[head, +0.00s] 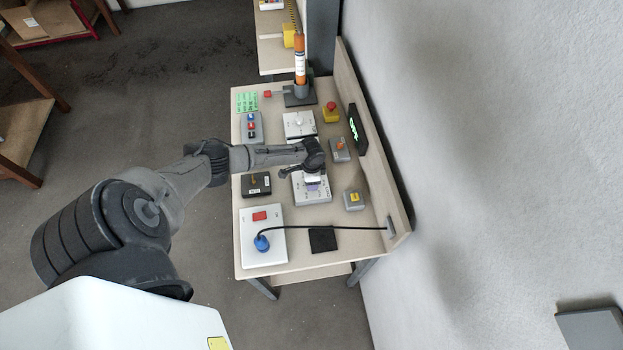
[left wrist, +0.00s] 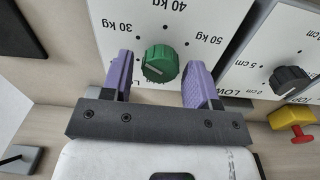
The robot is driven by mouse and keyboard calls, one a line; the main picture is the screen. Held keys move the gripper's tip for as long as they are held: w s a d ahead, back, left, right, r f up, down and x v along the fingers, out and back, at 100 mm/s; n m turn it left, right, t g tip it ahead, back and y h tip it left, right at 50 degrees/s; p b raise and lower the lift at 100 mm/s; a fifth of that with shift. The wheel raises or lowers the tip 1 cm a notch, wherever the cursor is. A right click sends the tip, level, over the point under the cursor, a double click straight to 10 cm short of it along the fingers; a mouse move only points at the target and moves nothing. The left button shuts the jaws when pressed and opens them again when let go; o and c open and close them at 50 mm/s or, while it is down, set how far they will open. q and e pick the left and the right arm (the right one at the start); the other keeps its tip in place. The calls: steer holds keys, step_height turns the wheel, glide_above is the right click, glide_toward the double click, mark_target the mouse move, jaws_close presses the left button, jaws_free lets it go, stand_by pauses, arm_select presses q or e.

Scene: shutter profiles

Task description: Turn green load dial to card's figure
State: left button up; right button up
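The green load dial (left wrist: 160,63) sits on a white panel (left wrist: 215,22) marked 30 kg, 40 kg and 50 kg in the left wrist view. A pale pointer line shows on the dial, but I cannot tell exactly which figure it meets. My left gripper (left wrist: 159,66) is open, with one purple finger on each side of the dial and a gap visible at each. In the head view my left gripper (head: 313,180) is over the dial's panel (head: 308,195) and hides the dial. A green card (head: 246,102) lies at the table's far left corner; its writing is unreadable. My right gripper is out of view.
A black dial (left wrist: 290,79) on a neighbouring panel is right of the gripper in the left wrist view. In the head view, a black display (head: 357,129) stands along the back board. A black cable (head: 320,227) crosses the near part of the table (head: 290,259).

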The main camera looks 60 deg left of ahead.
arm_select(q)
steer(key=shift+o, duration=0.4)
steer(key=shift+r, duration=0.1)
steer(key=shift+r, duration=0.25)
step_height(320, 180, up, 13)
steer(key=shift+a, duration=0.1)
stand_by(0.7)
